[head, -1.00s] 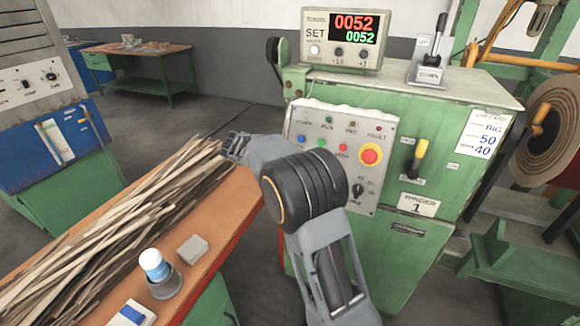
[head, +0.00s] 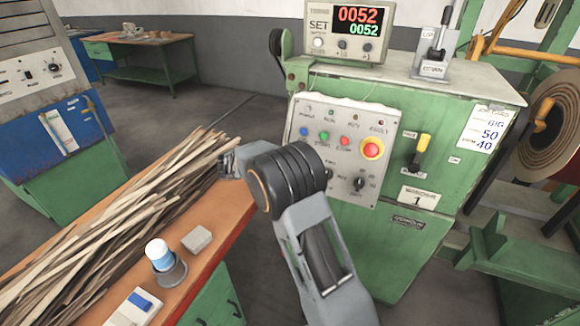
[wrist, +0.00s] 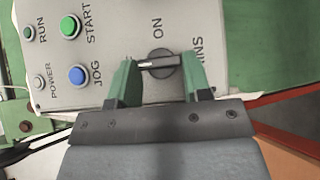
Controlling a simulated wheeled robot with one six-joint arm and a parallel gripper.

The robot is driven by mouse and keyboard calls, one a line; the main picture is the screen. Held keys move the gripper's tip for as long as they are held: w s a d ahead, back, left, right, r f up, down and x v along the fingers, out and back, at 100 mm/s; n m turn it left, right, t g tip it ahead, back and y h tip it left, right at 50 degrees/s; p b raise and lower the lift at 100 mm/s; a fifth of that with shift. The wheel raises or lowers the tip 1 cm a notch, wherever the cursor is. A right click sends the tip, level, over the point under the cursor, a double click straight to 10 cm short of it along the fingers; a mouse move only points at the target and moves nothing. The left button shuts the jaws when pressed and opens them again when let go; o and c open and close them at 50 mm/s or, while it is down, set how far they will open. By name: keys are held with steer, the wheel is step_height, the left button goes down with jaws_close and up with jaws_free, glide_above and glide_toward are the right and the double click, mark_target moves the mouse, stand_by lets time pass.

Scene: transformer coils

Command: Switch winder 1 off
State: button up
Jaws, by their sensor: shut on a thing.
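Winder 1 is a green cabinet (head: 390,250) with a grey control panel (head: 357,118). In the wrist view, the black mains knob (wrist: 165,65) sits between the two green fingers of my gripper (wrist: 160,78), which is shut on it. The knob's pale bar lies level in that picture, with the ON label (wrist: 157,28) above it and the partly hidden MAINS label to its right. Beside it are the blue JOG button (wrist: 77,75) and green START button (wrist: 70,27). In the head view, my arm hides my fingertips and most or all of the knob.
The panel has a red stop button (head: 371,148) and another black knob (head: 360,184). To the right is a yellow-handled lever (head: 421,150). A counter (head: 345,30) showing 0052 stands on the cabinet.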

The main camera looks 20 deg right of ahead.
stand_by(0.4)
steer(key=o, duration=0.9)
steer(key=shift+a, duration=0.15)
steer(key=v, duration=1.3)
steer(key=shift+a+r, duration=0.1)
steer(key=shift+a, duration=0.2)
